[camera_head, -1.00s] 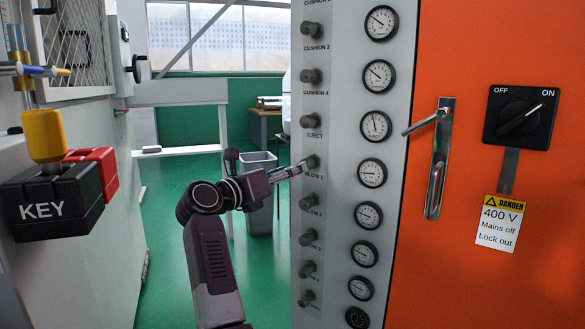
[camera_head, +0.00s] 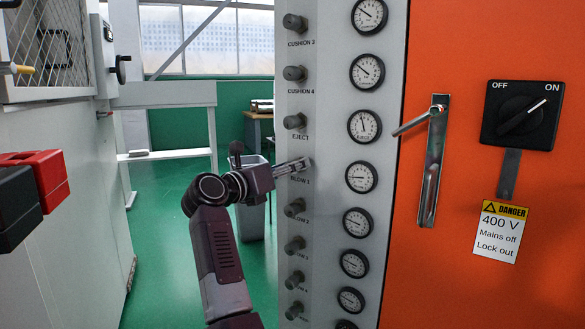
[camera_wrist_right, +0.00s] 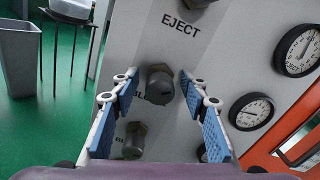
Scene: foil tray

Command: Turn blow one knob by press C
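The grey BLOW 1 knob (camera_wrist_right: 160,84) sits on the light panel strip below the EJECT label. My right gripper (camera_wrist_right: 158,79) is open, with a blue-padded finger on each side of this knob. A gap shows between the knob and each finger. In the head view my right gripper (camera_head: 296,167) is at the panel just above the BLOW 1 label and largely covers the knob. The BLOW 1 gauge (camera_head: 361,177) is to its right. My left gripper is not in view. No key marked C can be made out.
The EJECT knob (camera_head: 294,121) is above and the BLOW 2 knob (camera_head: 294,207) below, close to my gripper. An orange cabinet (camera_head: 450,45) with a handle (camera_head: 432,165) and an OFF/ON switch (camera_head: 523,115) is at right. Open green floor (camera_head: 165,220) lies left of my arm.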

